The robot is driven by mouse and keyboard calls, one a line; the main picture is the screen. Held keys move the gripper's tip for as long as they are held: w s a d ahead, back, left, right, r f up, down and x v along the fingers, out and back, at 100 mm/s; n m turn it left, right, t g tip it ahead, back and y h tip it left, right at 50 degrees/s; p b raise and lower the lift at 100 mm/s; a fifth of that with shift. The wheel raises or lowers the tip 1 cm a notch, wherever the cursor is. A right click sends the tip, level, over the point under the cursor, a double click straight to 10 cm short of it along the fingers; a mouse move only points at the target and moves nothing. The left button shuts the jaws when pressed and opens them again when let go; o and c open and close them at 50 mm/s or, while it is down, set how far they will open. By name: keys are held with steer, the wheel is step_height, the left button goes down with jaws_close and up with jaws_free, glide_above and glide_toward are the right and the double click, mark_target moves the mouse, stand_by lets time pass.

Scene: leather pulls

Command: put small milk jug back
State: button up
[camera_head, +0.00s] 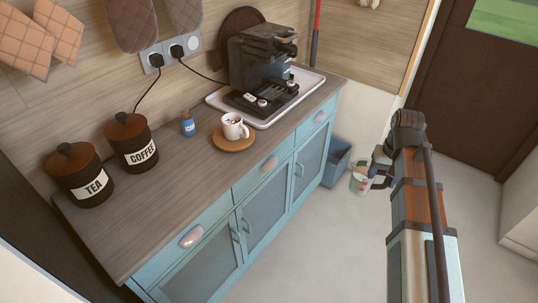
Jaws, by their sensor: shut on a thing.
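My arm comes in from the lower right, and my gripper (380,172) is at its far end, partly hidden by the arm. It is shut on a small pale jug (360,181) with coloured marks. The jug is held in the air to the right of the cabinet, in front of the blue bin and away from the worktop. Its handle and the fingers' exact grip on it are too small to make out.
The wooden worktop (160,210) bears a black coffee machine (262,65) on a white tray (318,77), a mug (234,127) on a round wooden saucer (222,144), a small blue bottle (188,124) and two dark canisters. A blue bin (337,160) stands beside the cabinet. The worktop's front middle is clear.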

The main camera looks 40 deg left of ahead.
steer(key=s+a+r+n, duration=0.4)
steer(key=s+a, duration=0.3)
steer(key=a, duration=1)
steer(key=s+a+r+n, duration=0.4)
steer(key=s+a, duration=0.3)
steer(key=a, duration=1)
steer(key=s+a+r+n, duration=0.5)
steer(key=s+a, duration=0.2)
steer(key=a, duration=0.9)
steer(key=shift+a+r, duration=0.25)
steer(key=shift+a, duration=0.15)
steer(key=shift+f, duration=4.9)
steer(key=shift+f, duration=0.15)
steer(key=o, duration=1.4)
